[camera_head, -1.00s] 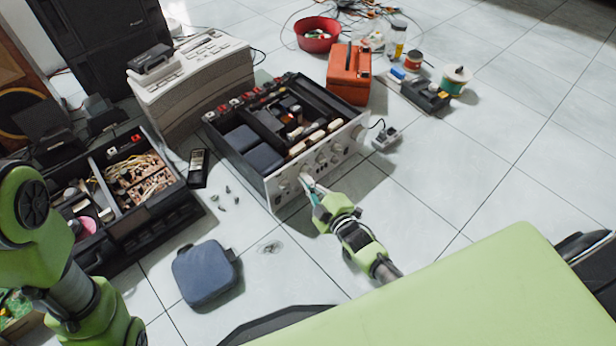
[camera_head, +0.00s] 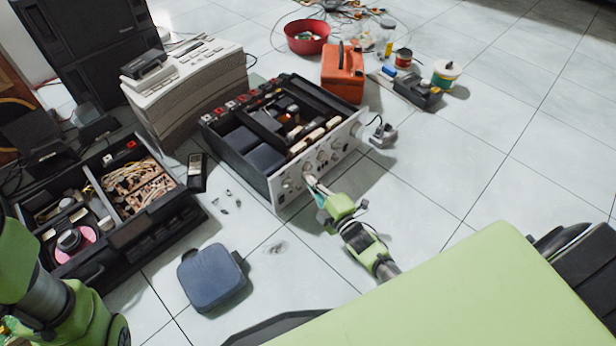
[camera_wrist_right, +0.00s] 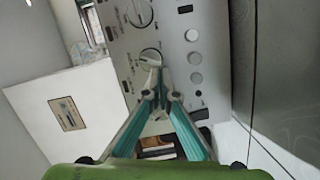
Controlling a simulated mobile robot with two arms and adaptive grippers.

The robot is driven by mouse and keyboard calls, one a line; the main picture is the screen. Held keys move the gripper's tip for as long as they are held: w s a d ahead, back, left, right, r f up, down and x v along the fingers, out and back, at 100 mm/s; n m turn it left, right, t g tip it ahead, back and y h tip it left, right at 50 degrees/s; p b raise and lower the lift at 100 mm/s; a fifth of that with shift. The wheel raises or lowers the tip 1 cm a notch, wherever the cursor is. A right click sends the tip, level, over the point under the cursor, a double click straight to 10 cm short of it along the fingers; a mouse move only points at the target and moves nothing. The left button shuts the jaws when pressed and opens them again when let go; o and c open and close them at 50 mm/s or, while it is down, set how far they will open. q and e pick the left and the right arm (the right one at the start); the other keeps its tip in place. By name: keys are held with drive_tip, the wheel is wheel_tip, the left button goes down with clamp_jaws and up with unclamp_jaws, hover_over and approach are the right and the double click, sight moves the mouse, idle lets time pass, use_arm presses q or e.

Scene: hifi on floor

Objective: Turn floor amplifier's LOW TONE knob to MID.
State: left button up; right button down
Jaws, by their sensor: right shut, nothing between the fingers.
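The floor amplifier (camera_head: 281,187) stands on the tiles with its top open and its silver front panel facing right and toward me. My right gripper (camera_head: 312,184) reaches its front panel near the left end of the knob row. In the right wrist view, the closed fingertips (camera_wrist_right: 158,72) are at or just beside a round knob (camera_wrist_right: 150,56); I cannot tell whether they touch it. Another larger knob (camera_wrist_right: 140,12) sits further up that view. The panel lettering is too small to read. My left arm shows at the lower left, but its gripper is outside the view.
A second open black unit (camera_head: 110,225) lies on the left. A blue pouch (camera_head: 211,277) and small screws (camera_head: 226,203) lie on the floor. An orange box (camera_head: 343,74) and a plug adapter (camera_head: 383,135) are near the amplifier.

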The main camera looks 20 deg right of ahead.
drive_tip(key=shift+f, duration=0.1)
drive_tip(key=shift+w+f, duration=0.1)
drive_tip(key=shift+f, duration=0.05)
idle(0.3)
idle(0.4)
drive_tip(key=shift+w, duration=0.1)
idle(0.4)
